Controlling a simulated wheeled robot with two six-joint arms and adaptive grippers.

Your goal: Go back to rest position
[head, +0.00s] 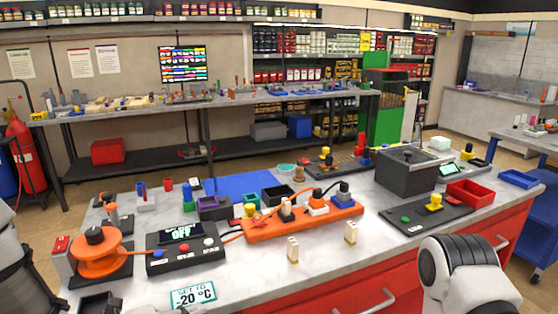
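Part of my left arm shows at the left edge, and a white and black joint of my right arm stands at the lower right, in front of the bench's red drawers. I see neither gripper in the head view. On the marble-topped bench (340,262) are a black control box (185,248) with a small screen, an orange reel (100,258), an orange power strip (300,222) with plugs in it, and a dark grey lidded box (408,170). A label reading "-20 °C" (194,294) lies at the front edge.
Two small cream pieces (293,248) stand near the bench's front. A black panel with a yellow knob (434,203) and a red tray (470,193) are at the right. A dark object (97,303) is cut off at the bottom left. Clear bench top lies around the cream pieces.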

